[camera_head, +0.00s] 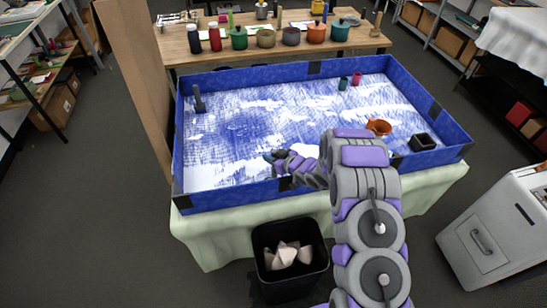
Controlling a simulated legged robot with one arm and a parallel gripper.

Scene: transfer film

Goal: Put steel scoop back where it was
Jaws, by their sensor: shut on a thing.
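My gripper (272,158) is over the near part of the blue-walled tray (240,196), low above its blue-and-white floor. It is shut on a small dark grey-blue thing at its tip, which seems to be the steel scoop (268,155). Most of that thing is hidden by the fingers, and its shape is too small to make out. I cannot tell if it touches the tray floor.
A black bin (289,281) stands in front. Pots line the wooden table (185,50) behind.

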